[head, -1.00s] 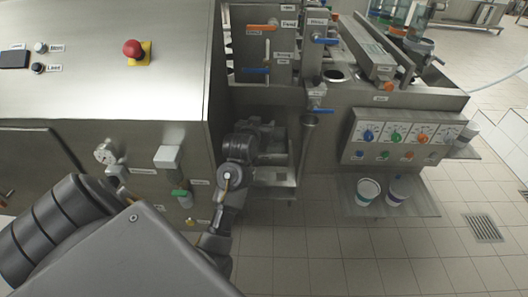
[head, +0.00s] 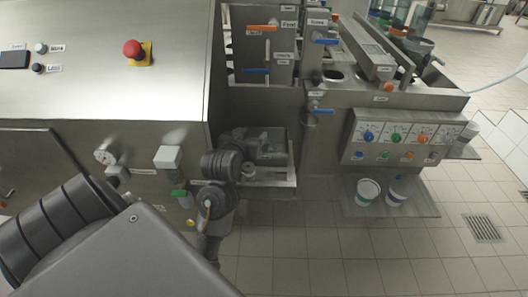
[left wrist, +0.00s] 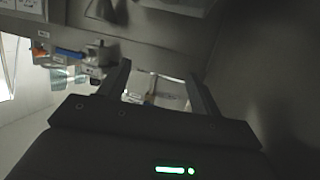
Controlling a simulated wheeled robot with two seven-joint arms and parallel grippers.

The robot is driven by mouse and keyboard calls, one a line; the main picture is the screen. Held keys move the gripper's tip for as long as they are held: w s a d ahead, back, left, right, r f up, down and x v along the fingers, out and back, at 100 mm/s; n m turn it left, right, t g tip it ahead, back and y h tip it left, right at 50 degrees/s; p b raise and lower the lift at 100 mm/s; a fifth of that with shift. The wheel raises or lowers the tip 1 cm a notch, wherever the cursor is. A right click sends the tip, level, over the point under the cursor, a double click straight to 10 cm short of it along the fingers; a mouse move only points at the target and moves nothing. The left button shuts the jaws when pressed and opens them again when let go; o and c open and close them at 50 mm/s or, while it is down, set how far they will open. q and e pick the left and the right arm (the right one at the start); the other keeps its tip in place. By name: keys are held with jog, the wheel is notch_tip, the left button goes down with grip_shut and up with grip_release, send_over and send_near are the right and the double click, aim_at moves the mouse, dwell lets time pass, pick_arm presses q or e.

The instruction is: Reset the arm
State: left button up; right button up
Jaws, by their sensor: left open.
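My left arm comes in from the lower left of the head view, in front of the steel machine (head: 110,75). My left gripper (head: 264,148) is partly hidden by its own wrist, close to the steel tray (head: 272,190) in the recess of the machine. In the left wrist view the two fingers of the gripper (left wrist: 160,82) are apart with nothing held between them. Dim steel surfaces show past the fingers. My right gripper is in neither view.
A red emergency button (head: 133,48) sits on the machine top. A control panel (head: 398,138) with coloured knobs is at the right. Two white cups (head: 368,190) stand on a low shelf (head: 420,203) beneath it. Blue-handled valves (head: 322,41) are above the recess. Tiled floor lies clear below.

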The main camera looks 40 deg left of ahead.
pick_arm(q)
jog(key=shift+s+d+f, duration=0.1)
jog(key=shift+s+d, duration=0.1)
jog(key=shift+s, duration=0.3)
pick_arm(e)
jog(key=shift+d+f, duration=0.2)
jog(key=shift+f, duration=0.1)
